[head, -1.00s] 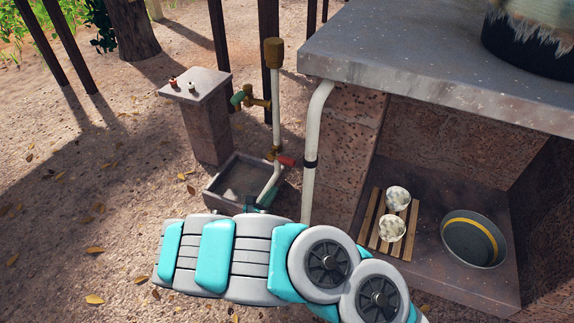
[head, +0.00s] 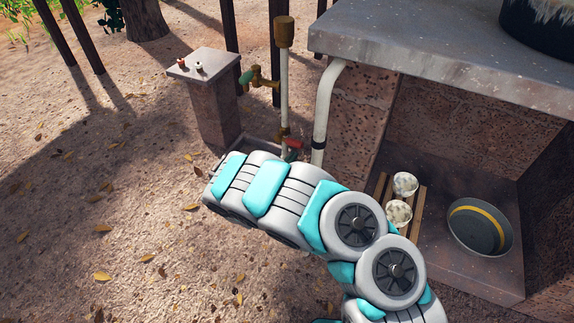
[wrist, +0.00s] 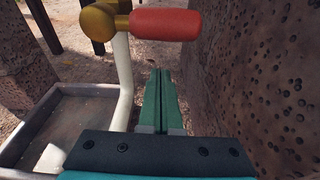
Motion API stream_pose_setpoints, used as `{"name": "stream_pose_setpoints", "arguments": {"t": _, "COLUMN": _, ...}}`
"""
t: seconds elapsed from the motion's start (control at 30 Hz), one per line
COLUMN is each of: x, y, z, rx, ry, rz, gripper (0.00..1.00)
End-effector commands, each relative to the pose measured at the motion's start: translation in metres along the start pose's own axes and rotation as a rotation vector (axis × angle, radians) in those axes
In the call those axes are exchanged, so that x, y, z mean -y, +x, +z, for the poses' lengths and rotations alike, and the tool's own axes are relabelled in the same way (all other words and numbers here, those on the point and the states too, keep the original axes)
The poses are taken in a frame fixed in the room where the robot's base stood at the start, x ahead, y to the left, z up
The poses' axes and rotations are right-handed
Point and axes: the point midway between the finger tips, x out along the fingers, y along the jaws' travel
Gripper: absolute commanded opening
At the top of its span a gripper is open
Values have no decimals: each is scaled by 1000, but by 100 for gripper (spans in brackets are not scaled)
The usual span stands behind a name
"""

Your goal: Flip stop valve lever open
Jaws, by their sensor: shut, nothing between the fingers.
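The stop valve's red lever (wrist: 165,24) shows at the top of the wrist view, pointing right from a brass valve body (wrist: 98,20) on a white pipe (wrist: 122,75). In the head view the red lever (head: 294,143) shows just above my arm. My gripper (wrist: 161,75) is shut and empty, its green fingers pressed together. In the wrist view the fingertips appear below the lever, right of the white pipe, with a gap between them and the lever in the picture.
A stone basin (wrist: 40,115) lies at left in the wrist view, and a rough stone wall (wrist: 265,90) stands close on the right. In the head view a green-handled tap (head: 258,78) is above the valve. A white pipe (head: 322,110) runs beside the stone counter (head: 450,60).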

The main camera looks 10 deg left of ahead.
Motion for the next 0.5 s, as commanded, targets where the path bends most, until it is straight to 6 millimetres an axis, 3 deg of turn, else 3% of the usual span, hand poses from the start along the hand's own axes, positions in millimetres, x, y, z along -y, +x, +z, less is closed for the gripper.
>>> {"name": "stream_pose_setpoints", "arguments": {"t": 0.23, "x": -2, "y": -10, "z": 25, "rx": 3, "ry": 2, "rz": 3, "gripper": 0}}
{"name": "stream_pose_setpoints", "arguments": {"t": 0.5, "x": -2, "y": -13, "z": 33, "rx": 1, "ry": 1, "rz": 3, "gripper": 0}}
